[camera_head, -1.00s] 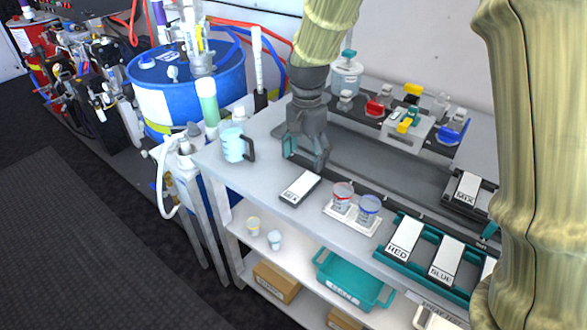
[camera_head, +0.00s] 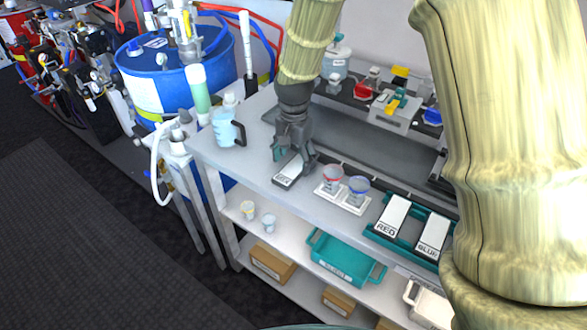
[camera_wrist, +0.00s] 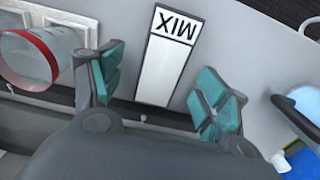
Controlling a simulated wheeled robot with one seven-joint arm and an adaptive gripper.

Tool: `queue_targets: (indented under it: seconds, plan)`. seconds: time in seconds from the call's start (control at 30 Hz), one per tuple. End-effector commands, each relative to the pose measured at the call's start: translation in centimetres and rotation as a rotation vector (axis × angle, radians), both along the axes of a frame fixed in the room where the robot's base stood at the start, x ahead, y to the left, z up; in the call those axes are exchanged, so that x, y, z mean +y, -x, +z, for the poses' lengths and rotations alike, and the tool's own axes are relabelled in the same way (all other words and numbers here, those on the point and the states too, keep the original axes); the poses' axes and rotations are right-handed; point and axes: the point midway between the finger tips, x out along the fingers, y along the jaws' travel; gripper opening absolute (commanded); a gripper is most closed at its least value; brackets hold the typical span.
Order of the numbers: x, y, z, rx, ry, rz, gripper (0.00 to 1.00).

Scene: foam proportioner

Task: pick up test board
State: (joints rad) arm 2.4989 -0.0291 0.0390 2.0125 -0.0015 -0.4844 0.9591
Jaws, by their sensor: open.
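The test board is a small flat board with a white face and dark edge, marked MIX (camera_head: 289,170). It lies on the grey bench top near its front edge. It also shows in the wrist view, where the MIX board (camera_wrist: 168,62) lies between my finger pads. My gripper (camera_head: 294,158) is above the board's back end in the head view and hides part of it. In the wrist view my gripper (camera_wrist: 162,92) has its teal pads apart, one on each side of the board, with gaps to both. It holds nothing.
Two cups, one red-rimmed (camera_head: 333,177) and one blue-rimmed (camera_head: 357,188), stand right of the board on white bases. A jug (camera_head: 225,128) stands to the left. Teal trays hold the RED (camera_head: 393,215) and BLUE (camera_head: 434,232) boards farther right.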

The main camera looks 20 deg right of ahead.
Motion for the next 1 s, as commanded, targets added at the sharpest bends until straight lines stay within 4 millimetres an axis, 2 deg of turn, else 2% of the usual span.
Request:
queue_targets:
  seconds: [0.23, 0.57, 0.83, 1.0]
  plan:
    - [0.2, -0.2, -2.3, 0.004, -0.001, 0.000, 0.75]
    - [0.2, -0.2, -2.7, 0.001, 0.000, 0.001, 0.75]
    - [0.2, -0.2, -2.7, 0.001, 0.000, 0.000, 0.28]
    - [0.2, -0.2, -2.7, 0.001, 0.000, 0.001, 0.26]
